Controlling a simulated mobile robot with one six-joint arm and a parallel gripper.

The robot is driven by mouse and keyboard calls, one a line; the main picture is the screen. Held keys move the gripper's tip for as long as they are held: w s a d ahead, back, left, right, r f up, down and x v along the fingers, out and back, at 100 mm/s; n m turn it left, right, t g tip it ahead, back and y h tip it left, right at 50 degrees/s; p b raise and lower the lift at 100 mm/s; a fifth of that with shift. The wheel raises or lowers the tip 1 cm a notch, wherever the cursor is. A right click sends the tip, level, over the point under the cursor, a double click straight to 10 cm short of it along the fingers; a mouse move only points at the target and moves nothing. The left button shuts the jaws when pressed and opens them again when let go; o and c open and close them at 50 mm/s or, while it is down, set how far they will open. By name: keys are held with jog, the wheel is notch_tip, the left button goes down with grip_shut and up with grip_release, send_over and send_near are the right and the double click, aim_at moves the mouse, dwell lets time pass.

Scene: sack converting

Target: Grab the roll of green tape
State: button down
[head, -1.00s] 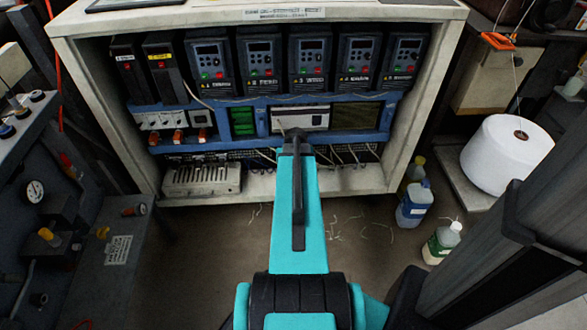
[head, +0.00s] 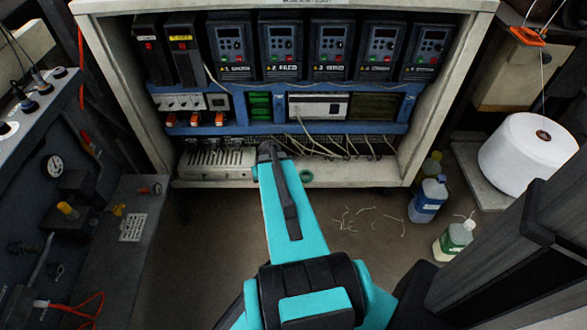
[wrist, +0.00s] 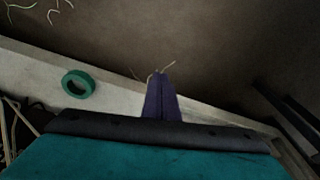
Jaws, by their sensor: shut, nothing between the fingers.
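The roll of green tape (head: 306,176) lies on the pale bottom ledge of the open cabinet, just right of my arm in the head view. In the wrist view the green tape roll (wrist: 78,84) lies flat on the ledge, its hole facing the camera, left of the fingers. My gripper (wrist: 160,73) is shut and empty, its dark purple fingers together and apart from the tape. In the head view my arm hides the fingers.
The cabinet (head: 440,95) holds a row of drives with loose pale wires below. A grey terminal box (head: 215,163) sits left on the ledge. Bottles (head: 428,198) and a white spool (head: 528,154) stand right. A gauge panel (head: 90,200) stands left. Floor between is mostly clear.

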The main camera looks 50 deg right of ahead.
jog(key=s+a+f+n+g+y, duration=0.15)
jog(key=a+f, duration=0.25)
jog(key=a, duration=0.7)
jog(key=s+a+f+n+g, duration=0.1)
jog(key=a+f+n, duration=0.25)
jog(key=a, duration=0.85)
jog(key=s+a+f+n+g, duration=0.3)
jog(key=s+a+f, duration=0.2)
jog(key=s+a, duration=0.6)
jog(key=a, duration=0.3)
jog(key=shift+s+a+g, duration=0.15)
jog(key=shift+g, duration=0.2)
jog(key=shift+h, duration=0.25)
